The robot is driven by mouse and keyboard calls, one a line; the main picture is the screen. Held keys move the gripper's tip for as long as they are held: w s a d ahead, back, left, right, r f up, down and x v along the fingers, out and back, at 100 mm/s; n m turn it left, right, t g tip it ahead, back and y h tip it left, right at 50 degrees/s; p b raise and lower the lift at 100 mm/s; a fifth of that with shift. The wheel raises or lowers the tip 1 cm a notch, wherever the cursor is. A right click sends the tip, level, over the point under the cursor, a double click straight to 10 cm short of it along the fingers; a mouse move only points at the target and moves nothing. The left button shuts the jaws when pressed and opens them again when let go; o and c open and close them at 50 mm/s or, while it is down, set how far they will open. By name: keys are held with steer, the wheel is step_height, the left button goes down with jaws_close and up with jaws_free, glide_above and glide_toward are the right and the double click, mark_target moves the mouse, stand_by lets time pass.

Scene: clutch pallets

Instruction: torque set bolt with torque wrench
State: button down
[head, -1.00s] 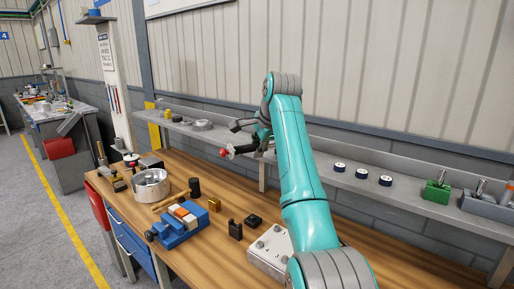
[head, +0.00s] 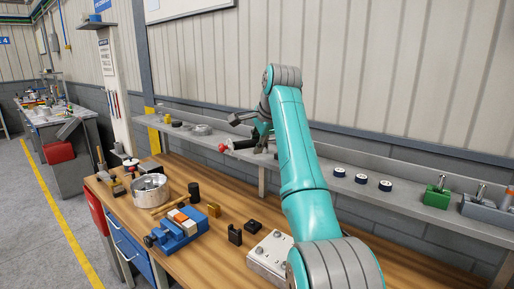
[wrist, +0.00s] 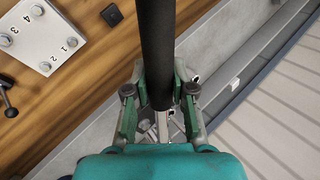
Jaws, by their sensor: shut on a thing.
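My gripper (wrist: 160,92) is shut on a long black grip of the torque wrench (wrist: 157,40) in the wrist view. A silver shaft continues below the fingers, its far end hidden by my gripper body. In the head view my gripper (head: 258,140) is raised near the back shelf, partly hidden by my arm. The wrench (head: 238,145) sticks out to the left there, with a red tip. The grey bolt plate (head: 268,262) lies on the bench, apart from the wrench. In the wrist view the plate (wrist: 52,28) shows bolts beside printed numbers.
A blue vise (head: 178,232), a metal bowl (head: 150,190), a mallet (head: 193,192) and small black blocks (head: 235,234) stand left of the plate. The back shelf (head: 320,168) holds black-and-white rings (head: 362,179) and a green holder (head: 436,196).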

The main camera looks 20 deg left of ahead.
steer(key=shift+r, duration=1.1)
